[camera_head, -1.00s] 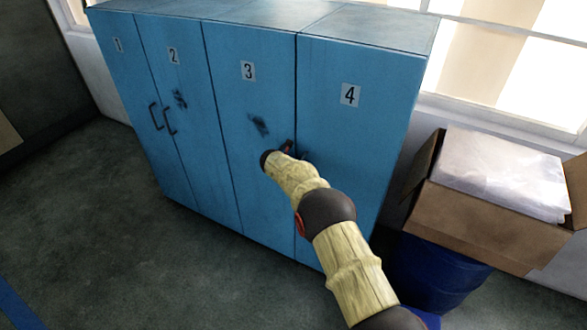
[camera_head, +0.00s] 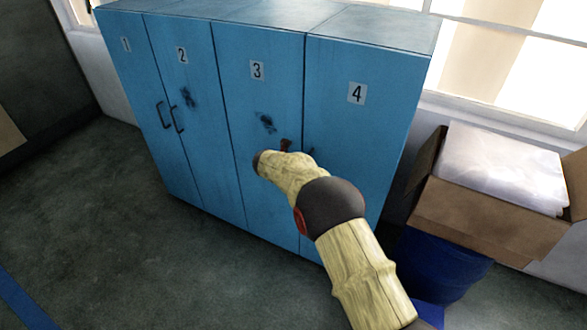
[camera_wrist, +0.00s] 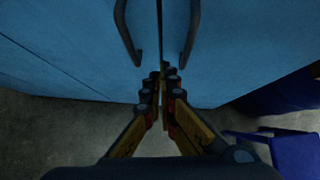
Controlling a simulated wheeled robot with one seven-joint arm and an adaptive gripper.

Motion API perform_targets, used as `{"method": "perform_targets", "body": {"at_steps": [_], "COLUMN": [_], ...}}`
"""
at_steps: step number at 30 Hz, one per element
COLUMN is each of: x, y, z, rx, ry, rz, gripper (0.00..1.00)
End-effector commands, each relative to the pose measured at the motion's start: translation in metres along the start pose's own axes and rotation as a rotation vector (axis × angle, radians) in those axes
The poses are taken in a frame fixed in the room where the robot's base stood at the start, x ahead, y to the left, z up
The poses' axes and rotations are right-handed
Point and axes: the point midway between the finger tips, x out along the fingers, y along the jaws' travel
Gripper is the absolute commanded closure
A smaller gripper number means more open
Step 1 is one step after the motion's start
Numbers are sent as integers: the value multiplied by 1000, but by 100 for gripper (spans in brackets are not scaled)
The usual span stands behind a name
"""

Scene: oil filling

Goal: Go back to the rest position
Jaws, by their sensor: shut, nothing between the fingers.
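My gripper (camera_wrist: 163,75) shows in the wrist view with its fingers together and nothing between them. It points at the lower part of the blue locker (camera_head: 268,95), at the seam between doors 3 and 4. Two dark door handles (camera_wrist: 130,35) stand on either side of that seam, and the fingers are just below and between them. In the head view my arm reaches up from the lower right, and the wrist hides most of the gripper and the handles of doors 3 and 4. All the locker doors look shut.
A cardboard box (camera_head: 483,225) with clear plastic on top sits over a blue barrel (camera_head: 440,265) right of the locker. A blue object (camera_wrist: 275,148) shows at lower right in the wrist view. The grey floor (camera_head: 110,240) at left is clear.

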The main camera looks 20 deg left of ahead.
Motion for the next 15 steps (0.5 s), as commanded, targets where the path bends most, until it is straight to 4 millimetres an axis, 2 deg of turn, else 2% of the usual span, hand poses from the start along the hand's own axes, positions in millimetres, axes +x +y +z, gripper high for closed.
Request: {"method": "perform_targets", "body": {"at_steps": [1, 6, 11, 15], "x": [-8, -19, -20, -20], "y": [1, 2, 2, 8], "z": [1, -1, -1, -1], "rx": [-1, -2, -7, -85], "ry": [0, 1, 1, -1], "rz": [0, 0, 0, 24], "gripper": [100, 100, 100, 100]}}
